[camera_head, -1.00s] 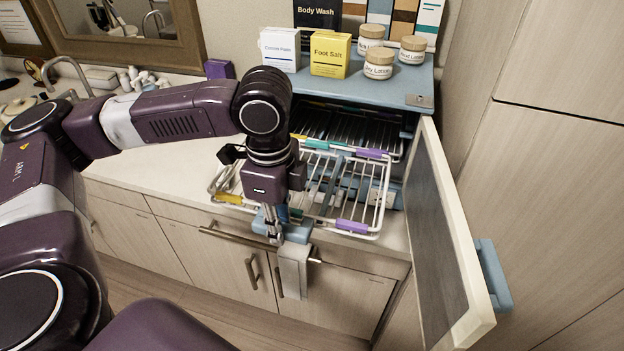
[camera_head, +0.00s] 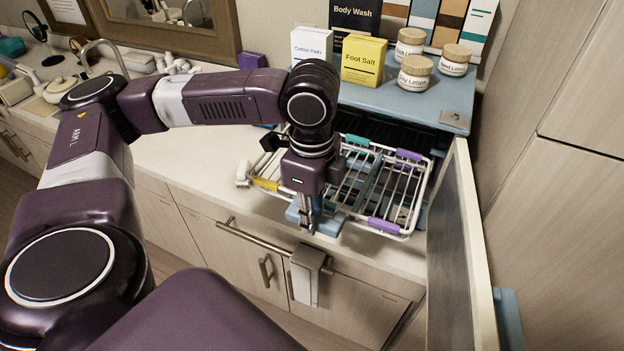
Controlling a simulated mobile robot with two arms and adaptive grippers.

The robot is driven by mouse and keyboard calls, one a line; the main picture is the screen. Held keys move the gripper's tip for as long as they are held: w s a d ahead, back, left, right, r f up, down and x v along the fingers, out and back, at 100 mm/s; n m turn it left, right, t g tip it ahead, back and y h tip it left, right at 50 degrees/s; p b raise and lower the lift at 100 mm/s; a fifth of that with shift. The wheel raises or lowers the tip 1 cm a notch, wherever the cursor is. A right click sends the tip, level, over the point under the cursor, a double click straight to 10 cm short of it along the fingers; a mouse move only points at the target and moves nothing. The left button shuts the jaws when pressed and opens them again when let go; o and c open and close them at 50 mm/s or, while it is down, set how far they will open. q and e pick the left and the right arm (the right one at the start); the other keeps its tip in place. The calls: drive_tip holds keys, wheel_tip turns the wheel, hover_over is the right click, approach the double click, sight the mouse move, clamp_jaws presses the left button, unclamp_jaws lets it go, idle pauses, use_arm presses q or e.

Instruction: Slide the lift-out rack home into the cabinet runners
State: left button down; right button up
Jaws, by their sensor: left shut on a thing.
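The lift-out rack (camera_head: 408,207) is a white wire frame with purple, teal and yellow clips. It lies roughly level in front of the blue cabinet (camera_head: 440,118), with its far side at the dark opening. Whether it sits in the runners cannot be seen. My left gripper (camera_head: 307,222) points down at the rack's near side and is shut on its blue front handle (camera_head: 328,222). My arm hides the middle-left of the rack. My right gripper is out of view.
The cabinet door (camera_head: 462,245) stands open on the right, close beside the rack. Boxes and jars, including a yellow Foot Salt box (camera_head: 363,61), stand on the cabinet top. A towel rail (camera_head: 262,240) runs along the counter front.

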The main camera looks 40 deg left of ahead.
sight(329, 197)
use_arm(q)
drive_tip(key=shift+w+a+r, duration=0.15)
drive_tip(key=shift+w+r, duration=0.05)
drive_tip(key=shift+w, duration=0.45)
drive_tip(key=shift+w+a+p, duration=0.25)
drive_tip(key=shift+w+p, duration=0.35)
drive_tip(key=shift+w, duration=0.4)
drive_tip(key=shift+w+a+p, duration=0.25)
drive_tip(key=shift+w+p, duration=0.3)
drive_tip(key=shift+w, duration=0.4)
drive_tip(key=shift+w+a+f, duration=0.1)
drive_tip(key=shift+w+a, duration=0.15)
drive_tip(key=shift+w, duration=0.8)
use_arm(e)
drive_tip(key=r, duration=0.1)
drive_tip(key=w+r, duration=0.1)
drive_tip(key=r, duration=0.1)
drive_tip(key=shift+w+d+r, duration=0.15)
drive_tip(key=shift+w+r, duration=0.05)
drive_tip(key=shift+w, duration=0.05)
use_arm(q)
drive_tip(key=shift+w, duration=0.25)
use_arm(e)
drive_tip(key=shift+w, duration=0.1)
